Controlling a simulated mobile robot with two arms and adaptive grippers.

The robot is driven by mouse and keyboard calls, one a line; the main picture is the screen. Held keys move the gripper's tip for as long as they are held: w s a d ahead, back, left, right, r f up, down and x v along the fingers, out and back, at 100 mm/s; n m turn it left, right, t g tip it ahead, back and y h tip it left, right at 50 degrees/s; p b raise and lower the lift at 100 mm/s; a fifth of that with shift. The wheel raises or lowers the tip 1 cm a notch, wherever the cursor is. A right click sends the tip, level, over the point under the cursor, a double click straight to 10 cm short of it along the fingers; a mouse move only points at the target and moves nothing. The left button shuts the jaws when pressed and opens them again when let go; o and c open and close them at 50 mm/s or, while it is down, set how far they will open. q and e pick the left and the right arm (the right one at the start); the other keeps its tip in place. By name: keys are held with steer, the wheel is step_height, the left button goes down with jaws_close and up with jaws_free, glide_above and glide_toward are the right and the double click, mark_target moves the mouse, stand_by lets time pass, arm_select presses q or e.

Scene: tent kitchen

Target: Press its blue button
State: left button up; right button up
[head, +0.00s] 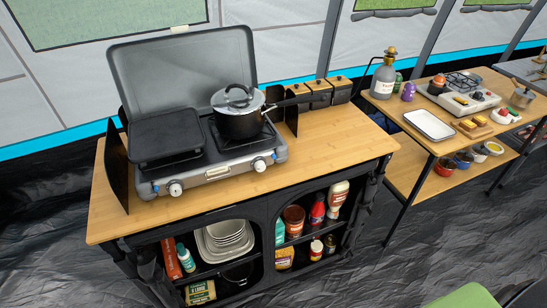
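A grey two-burner camping stove (217,171) with its lid raised stands on the wooden top of the near kitchen unit. Its front has two white knobs, a left knob (175,188) and a right knob (260,165). A small blue spot (274,156) shows beside the right knob, and another blue spot (155,188) shows beside the left knob. They are too small to tell whether they are buttons. Neither of my grippers is in view.
A lidded pot (240,122) sits on the right burner and a dark griddle (165,143) covers the left. The wooden counter (335,140) is clear to the right. A second table holds a white tray (429,125) and a bottle (384,80). Shelves below hold plates and bottles.

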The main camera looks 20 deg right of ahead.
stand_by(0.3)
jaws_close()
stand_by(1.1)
